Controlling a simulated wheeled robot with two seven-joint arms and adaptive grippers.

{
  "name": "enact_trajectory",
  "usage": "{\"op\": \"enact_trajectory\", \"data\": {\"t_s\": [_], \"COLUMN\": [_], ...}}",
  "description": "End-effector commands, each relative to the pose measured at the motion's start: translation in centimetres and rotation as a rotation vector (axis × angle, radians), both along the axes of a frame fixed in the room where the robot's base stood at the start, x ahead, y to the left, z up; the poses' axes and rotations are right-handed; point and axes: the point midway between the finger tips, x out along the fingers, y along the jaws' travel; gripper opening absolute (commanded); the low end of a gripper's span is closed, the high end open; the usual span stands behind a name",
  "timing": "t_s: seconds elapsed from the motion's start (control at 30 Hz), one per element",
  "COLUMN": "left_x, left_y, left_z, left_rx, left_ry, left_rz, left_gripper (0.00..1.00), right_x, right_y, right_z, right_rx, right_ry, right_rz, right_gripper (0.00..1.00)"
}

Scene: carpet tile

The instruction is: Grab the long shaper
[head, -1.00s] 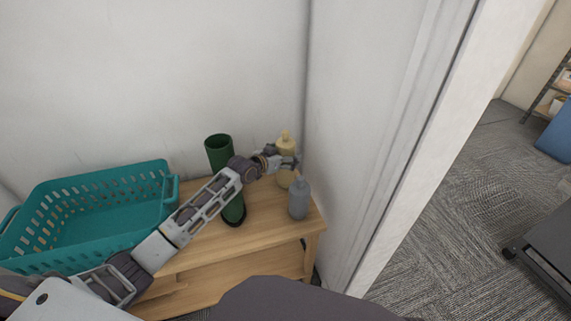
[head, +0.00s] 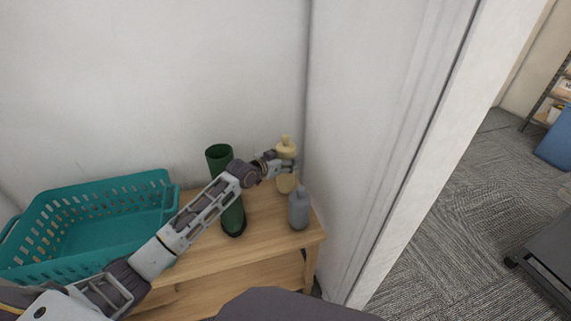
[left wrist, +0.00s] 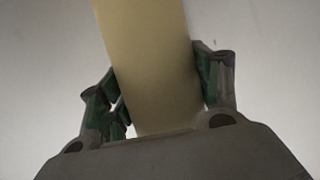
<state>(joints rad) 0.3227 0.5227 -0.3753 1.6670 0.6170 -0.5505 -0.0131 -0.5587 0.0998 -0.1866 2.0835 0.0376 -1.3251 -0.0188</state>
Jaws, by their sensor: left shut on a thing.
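A pale yellow bottle (head: 286,184) with a narrow top stands upright at the back right of the wooden table. My left gripper (head: 284,164) is shut around its middle; I cannot tell whether its base touches the table. In the left wrist view the yellow body (left wrist: 150,60) fills the space between the fingers of my left gripper (left wrist: 160,85), slightly tilted in the picture. My right gripper is not in view.
A grey bottle (head: 298,210) stands close in front of the yellow one. A teal perforated basket (head: 140,187) takes the left of the wooden table (head: 265,232). Walls stand close behind and to the right. The table front between basket and grey bottle is mostly clear.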

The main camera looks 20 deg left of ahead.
Motion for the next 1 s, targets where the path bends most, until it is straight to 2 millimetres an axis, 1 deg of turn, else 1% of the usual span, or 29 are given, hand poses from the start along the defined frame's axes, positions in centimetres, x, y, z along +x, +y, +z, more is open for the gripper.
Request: {"op": "enact_trajectory", "data": {"t_s": [0.03,0.27,0.33,0.4,0.53,0.63,0.8,1.0], "left_x": [0.1,0.0,0.0,0.0,0.0,0.0,0.0,0.0], "left_y": [0.0,0.0,0.0,0.0,0.0,0.0,0.0,0.0], "left_z": [1.0,4.6,5.6,6.2,7.0,7.4,7.5,7.5], "left_rx": [0.001,0.001,0.002,0.001,0.0,0.0,0.0,0.0], "left_ry": [-0.004,-0.003,-0.003,-0.001,0.0,0.0,0.0,0.0], "left_rz": [0.0,0.0,-0.001,0.001,0.0,0.0,0.0,0.0], "left_gripper": [0.38,0.38,0.38,0.38,0.38,0.38,0.38,0.38], "right_x": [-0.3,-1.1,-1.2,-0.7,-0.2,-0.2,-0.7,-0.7], "right_y": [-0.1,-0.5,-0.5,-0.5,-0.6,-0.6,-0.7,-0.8], "right_z": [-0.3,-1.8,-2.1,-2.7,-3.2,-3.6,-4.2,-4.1], "right_rx": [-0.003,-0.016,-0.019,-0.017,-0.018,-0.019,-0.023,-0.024], "right_ry": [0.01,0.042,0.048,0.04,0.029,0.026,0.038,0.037], "right_rz": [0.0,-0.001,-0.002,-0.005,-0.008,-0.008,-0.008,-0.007], "right_gripper": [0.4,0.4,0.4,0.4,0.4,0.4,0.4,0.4]}}
